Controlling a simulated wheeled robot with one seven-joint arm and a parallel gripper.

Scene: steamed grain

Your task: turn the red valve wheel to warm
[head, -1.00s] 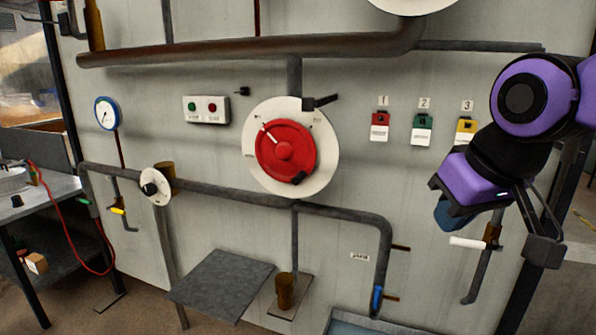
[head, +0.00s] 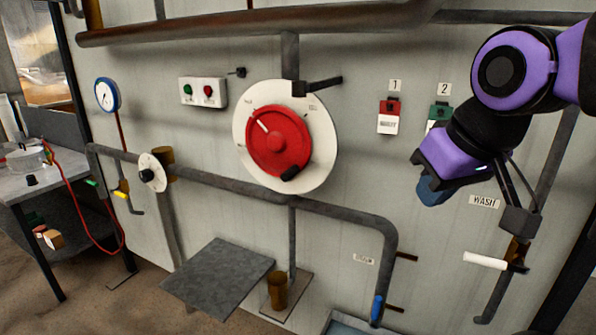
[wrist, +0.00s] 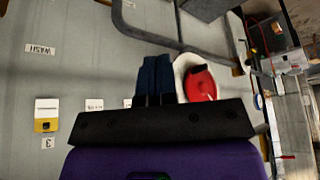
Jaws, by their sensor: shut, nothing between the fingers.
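The red valve wheel (head: 279,142) sits on a round white dial plate (head: 325,130) on the grey wall panel. Its white pointer mark points to the upper left, and a black knob sits at its lower right rim. The dial lettering is too small to read. My gripper (head: 432,190) is right of the wheel and lower, apart from it and touching nothing. In the wrist view the dark blue fingers (wrist: 155,78) are together and empty, and the red wheel (wrist: 201,84) shows just right of them, partly hidden by my gripper.
A dark lever (head: 322,83) juts out above the dial. Pipes (head: 340,211) run below it, and a grey shelf (head: 218,278) sticks out lower left. Tagged boxes (head: 389,116) and a white-handled valve (head: 484,260) are near my arm. The wall between gripper and wheel is clear.

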